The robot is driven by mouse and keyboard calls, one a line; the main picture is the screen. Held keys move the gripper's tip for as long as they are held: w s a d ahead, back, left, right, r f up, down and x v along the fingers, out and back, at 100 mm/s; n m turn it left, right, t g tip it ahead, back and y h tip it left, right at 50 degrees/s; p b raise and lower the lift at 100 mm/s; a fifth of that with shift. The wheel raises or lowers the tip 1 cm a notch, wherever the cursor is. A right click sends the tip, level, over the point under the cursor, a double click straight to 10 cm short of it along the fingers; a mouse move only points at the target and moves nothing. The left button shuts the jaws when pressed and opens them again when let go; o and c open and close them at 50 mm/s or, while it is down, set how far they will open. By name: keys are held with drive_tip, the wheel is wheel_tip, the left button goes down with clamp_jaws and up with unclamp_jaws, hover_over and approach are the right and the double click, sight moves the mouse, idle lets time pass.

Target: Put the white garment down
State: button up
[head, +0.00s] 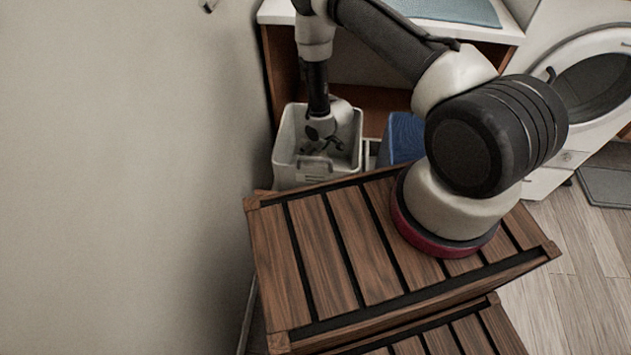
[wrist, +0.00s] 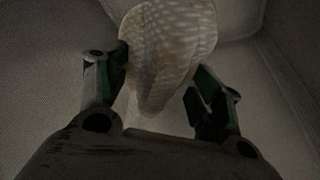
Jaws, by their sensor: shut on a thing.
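The white garment (wrist: 168,45) is a pale, patterned bundle in the wrist view, lying between the two fingers of my gripper (wrist: 158,80). My gripper is shut on it, with the cloth bulging out past the fingertips. In the head view my gripper (head: 322,147) reaches down inside a white bin (head: 287,172), below its rim. The garment cannot be made out in the head view. The bin's walls surround the gripper in the wrist view, where the light is dim.
A blue container (head: 403,140) stands right of the bin, under a white counter (head: 505,27). A slatted wooden surface (head: 330,250) lies in front. A plain wall (head: 120,180) is close on the left. A front-loading washing machine (head: 590,90) stands at the right.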

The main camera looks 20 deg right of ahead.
drive_tip(key=f, duration=1.1)
drive_tip(key=shift+s+f, duration=0.3)
drive_tip(key=shift+f, duration=0.05)
drive_tip(key=o, duration=1.1)
drive_tip(key=v, duration=0.7)
drive_tip(key=shift+s+d+r, duration=0.1)
drive_tip(key=shift+s+r, duration=0.05)
drive_tip(key=shift+r, duration=0.1)
